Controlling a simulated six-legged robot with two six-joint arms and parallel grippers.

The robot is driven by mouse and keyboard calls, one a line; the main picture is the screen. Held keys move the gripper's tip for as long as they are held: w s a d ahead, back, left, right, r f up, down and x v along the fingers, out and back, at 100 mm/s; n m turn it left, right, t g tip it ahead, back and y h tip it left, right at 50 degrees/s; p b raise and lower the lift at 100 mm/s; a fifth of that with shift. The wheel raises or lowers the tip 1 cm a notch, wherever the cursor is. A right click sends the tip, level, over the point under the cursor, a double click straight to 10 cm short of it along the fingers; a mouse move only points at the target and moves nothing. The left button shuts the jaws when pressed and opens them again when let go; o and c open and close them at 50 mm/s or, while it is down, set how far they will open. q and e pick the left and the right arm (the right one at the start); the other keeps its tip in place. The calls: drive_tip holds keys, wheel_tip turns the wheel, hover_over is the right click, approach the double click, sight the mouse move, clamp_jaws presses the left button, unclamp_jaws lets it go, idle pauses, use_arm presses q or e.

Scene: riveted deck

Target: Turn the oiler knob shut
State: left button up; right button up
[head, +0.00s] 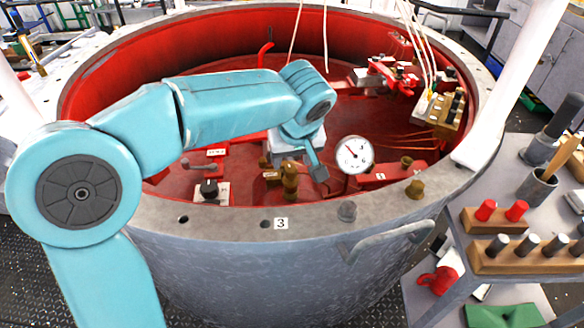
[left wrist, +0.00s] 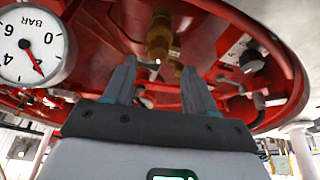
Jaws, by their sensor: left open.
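A brass fitting (head: 290,178), which looks like the oiler with its knob, stands on the red floor of the round tub, near its front wall. It also shows in the left wrist view (left wrist: 159,38), just beyond the gap between my fingers. My left gripper (head: 300,168) is open, tilted down close behind and beside this fitting. In the left wrist view its two fingers (left wrist: 158,72) are apart with nothing clamped between them. I cannot tell whether a finger touches the brass. My right gripper is not in view.
A pressure gauge (head: 354,155) stands close to the right of my gripper. A black knob on a white plate (head: 210,190) lies to the left. The tub's grey rim (head: 230,228) runs in front. A trolley (head: 505,205) with handled tools stands at right.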

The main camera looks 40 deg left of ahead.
sight(291, 169)
use_arm(q)
drive_tip(key=x, duration=0.5)
drive_tip(key=shift+r, duration=0.1)
drive_tip(key=c, duration=1)
drive_tip(key=shift+c, duration=0.2)
